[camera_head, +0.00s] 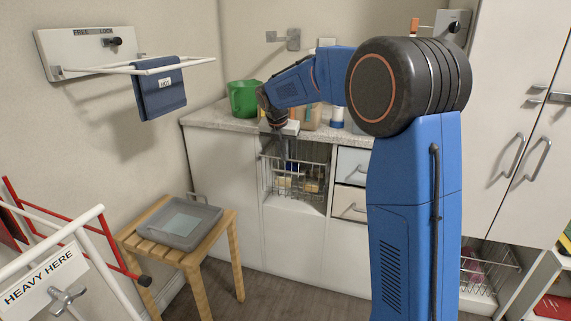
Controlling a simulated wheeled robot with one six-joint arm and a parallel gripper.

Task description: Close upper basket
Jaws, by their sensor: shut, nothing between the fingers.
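The upper wire basket (319,184) sits in an open bay of the white cabinet under the counter. It holds a few small blue and yellowish items. Its front seems to stand a little out from the cabinet face, but the depth is hard to judge. My gripper (284,158) reaches down from my blue arm at the basket's rear-left top, in front of the counter edge. Its fingers look together and hold nothing. I cannot tell whether they touch the basket rim.
A wooden stool (222,236) with a grey tray (179,222) stands left of the cabinet. Drawers (350,203) are right of the basket. A green tub (243,97) is on the counter. Another wire basket (490,268) is low at right. A red-and-white rack (75,230) fills the lower left.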

